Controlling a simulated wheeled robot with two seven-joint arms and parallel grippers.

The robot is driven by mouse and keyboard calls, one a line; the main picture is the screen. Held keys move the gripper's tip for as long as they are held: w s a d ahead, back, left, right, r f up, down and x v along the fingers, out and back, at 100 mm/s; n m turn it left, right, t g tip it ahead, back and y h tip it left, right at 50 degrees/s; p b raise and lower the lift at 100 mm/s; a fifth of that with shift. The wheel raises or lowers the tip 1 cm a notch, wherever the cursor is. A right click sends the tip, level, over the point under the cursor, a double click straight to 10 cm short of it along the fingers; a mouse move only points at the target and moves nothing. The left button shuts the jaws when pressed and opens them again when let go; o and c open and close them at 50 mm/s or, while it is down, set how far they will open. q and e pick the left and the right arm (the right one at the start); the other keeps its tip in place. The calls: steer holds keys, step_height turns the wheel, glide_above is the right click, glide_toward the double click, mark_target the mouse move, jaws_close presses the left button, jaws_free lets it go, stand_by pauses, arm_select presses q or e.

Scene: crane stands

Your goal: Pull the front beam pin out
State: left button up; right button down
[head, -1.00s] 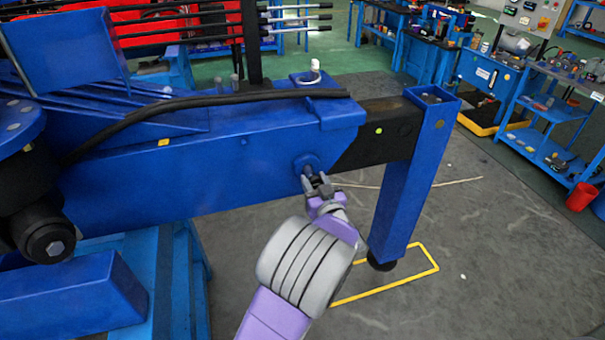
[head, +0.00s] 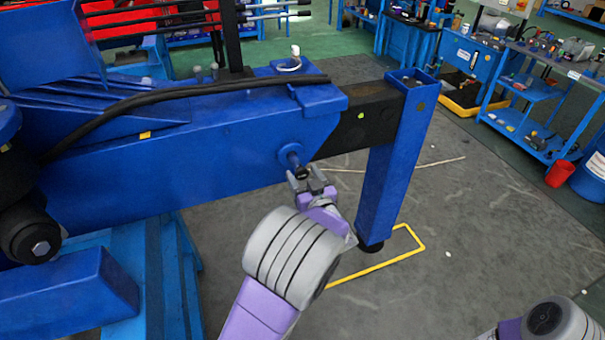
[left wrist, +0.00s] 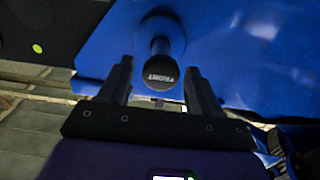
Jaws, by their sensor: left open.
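The front beam pin (head: 295,162) sticks out of a round blue boss on the side of the blue beam (head: 200,150). In the left wrist view the pin's dark end cap (left wrist: 160,72) carries white lettering that looks like "FRONT". My left gripper (head: 309,178) is open just in front of the pin's end. In the left wrist view its two fingers (left wrist: 160,85) stand on either side of the cap, with a gap on each side. Part of my right arm shows at the bottom right of the head view; its gripper is not in view.
A black inner beam (head: 360,122) joins the blue stand leg (head: 394,170), right of the pin. A white-ended piece (head: 294,55) stands on the beam top. Blue workbenches (head: 540,110) line the back right. The grey floor between is mostly clear.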

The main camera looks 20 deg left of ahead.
arm_select(q)
steer(key=p+v, duration=0.1)
steer(key=v, duration=0.5)
steer(key=shift+s+d, duration=0.25)
steer(key=shift+s, duration=0.05)
